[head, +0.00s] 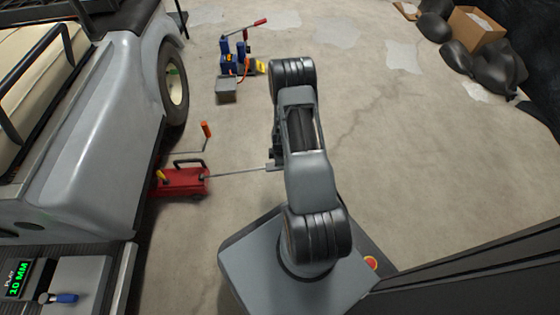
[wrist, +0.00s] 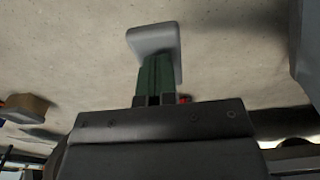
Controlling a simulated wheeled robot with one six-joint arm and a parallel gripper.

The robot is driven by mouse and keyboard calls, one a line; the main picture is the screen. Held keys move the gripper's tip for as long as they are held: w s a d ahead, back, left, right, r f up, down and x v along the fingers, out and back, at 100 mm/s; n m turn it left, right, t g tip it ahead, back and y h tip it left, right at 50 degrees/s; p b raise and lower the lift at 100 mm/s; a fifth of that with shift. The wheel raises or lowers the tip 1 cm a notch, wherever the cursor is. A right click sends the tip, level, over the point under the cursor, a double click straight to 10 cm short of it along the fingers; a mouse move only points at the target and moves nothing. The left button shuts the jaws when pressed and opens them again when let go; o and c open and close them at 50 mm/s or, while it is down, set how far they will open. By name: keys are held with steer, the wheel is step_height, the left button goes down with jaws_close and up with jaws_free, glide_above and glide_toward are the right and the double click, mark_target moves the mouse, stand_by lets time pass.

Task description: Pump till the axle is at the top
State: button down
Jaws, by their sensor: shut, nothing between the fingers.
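A red floor jack (head: 182,181) stands on the floor beside the vehicle's near side, partly under its edge. A thin grey handle rod (head: 235,172) runs from the jack to the right, its far end by my gripper (head: 272,160). My gripper is small here and partly covered by my arm; it is shut with nothing held. Whether it touches the rod cannot be told. The wrist view shows my dark gripper body, with a green stem and grey pad beyond it. The axle is hidden under the vehicle.
The grey vehicle (head: 105,115) with a wheel (head: 173,80) fills the left. A green display (head: 17,280) reads "PLAY 10 MM". An orange-topped upright lever (head: 206,130) stands behind the jack. Blue equipment (head: 233,60) stands farther back. Black bags and a cardboard box (head: 477,28) lie far right. The middle floor is clear.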

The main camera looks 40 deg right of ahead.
steer(key=shift+s+d+f, duration=0.15)
steer(key=shift+f, duration=0.4)
steer(key=shift+r, duration=0.3)
steer(key=r+p, duration=0.2)
steer(key=r, duration=0.1)
steer(key=r+p, duration=0.1)
steer(key=shift+w+a+r+p, duration=0.25)
steer(key=shift+a+r+p, duration=0.05)
steer(key=s+d+r+p, duration=0.2)
steer(key=d+r+p, duration=0.1)
steer(key=r, duration=0.5)
steer(key=shift+s+d+r+p, duration=0.15)
steer(key=shift+d+r+p, duration=0.2)
steer(key=shift+r+p, duration=0.1)
